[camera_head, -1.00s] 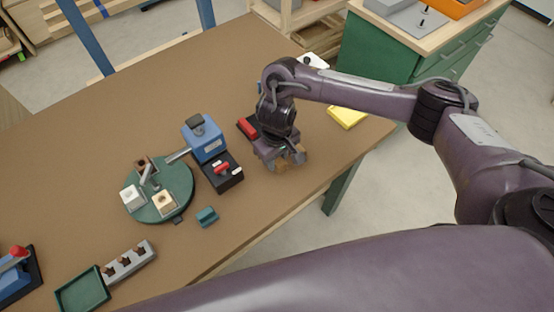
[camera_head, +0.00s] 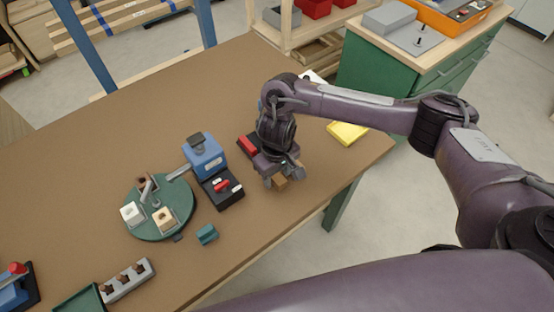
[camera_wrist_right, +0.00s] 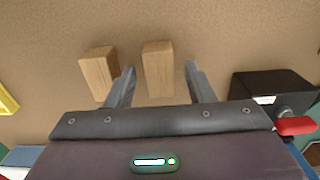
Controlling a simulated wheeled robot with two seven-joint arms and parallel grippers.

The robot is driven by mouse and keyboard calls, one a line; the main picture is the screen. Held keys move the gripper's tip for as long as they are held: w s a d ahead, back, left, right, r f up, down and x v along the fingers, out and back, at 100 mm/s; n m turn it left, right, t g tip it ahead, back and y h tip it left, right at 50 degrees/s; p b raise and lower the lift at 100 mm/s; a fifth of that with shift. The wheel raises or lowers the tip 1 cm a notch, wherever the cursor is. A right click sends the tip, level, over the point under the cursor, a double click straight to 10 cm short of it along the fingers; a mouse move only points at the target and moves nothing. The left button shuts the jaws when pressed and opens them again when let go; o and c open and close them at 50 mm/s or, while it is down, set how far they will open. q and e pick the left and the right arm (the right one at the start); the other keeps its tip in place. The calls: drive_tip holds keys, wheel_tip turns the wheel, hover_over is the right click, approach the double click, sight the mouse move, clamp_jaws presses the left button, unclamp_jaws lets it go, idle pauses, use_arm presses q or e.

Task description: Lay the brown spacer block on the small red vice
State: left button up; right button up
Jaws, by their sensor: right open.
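Two brown wooden blocks lie on the table in the right wrist view. One block (camera_wrist_right: 157,68) is between the fingers of my right gripper (camera_wrist_right: 160,75), and the other (camera_wrist_right: 98,74) is just outside the left finger. I cannot tell which is the spacer block. In the head view a brown block (camera_head: 281,184) shows below my right gripper (camera_head: 283,172), which is open over the table. A small red piece on a dark base (camera_head: 248,144), apparently the red vice, stands behind and left of this gripper, partly hidden. My left gripper is not in view.
A black box with a red lever (camera_head: 223,189) and a blue machine (camera_head: 205,155) stand left of the gripper. A green round plate (camera_head: 165,228) with blocks is further left. A teal block (camera_head: 207,235) and yellow object (camera_head: 347,133) are nearby. The table's front edge is close.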

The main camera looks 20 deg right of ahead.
sight(277, 176)
wheel_tip(277, 176, up, 11)
drive_tip(key=p, duration=0.3)
idle(0.5)
